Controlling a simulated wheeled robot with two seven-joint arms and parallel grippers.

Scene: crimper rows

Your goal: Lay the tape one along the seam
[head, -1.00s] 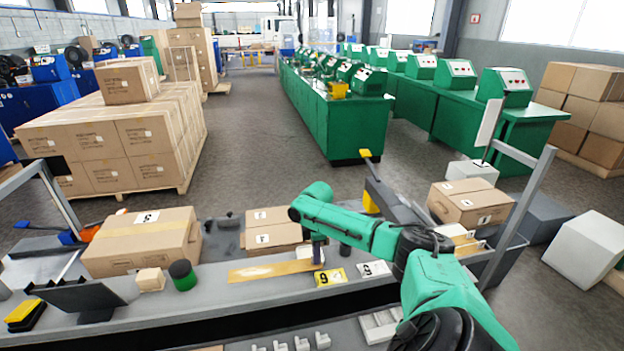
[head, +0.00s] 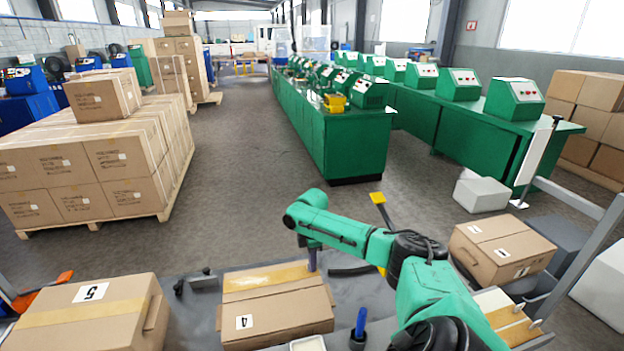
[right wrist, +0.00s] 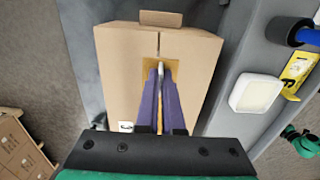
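The tape one is a tan, shiny strip (head: 262,277) across the back part of the top of the brown box marked 4 (head: 285,312). My right gripper (head: 312,262) is at the strip's right end. In the right wrist view its purple fingers (right wrist: 160,72) are close together, with the tape (right wrist: 180,76) around and under their tips. They seem shut on its end. The box (right wrist: 120,75) is below, and its open seam (right wrist: 158,42) runs on past the tape in line with the fingers. I cannot tell whether the strip touches the cardboard. My left gripper is not in view.
A taped box marked 5 (head: 85,315) stands at the left, and another box (head: 502,250) at the right. A white container (right wrist: 257,95), a yellow card (right wrist: 298,68) and a blue-handled item (head: 360,322) are near the box. Grey frame bars (head: 570,198) rise at right.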

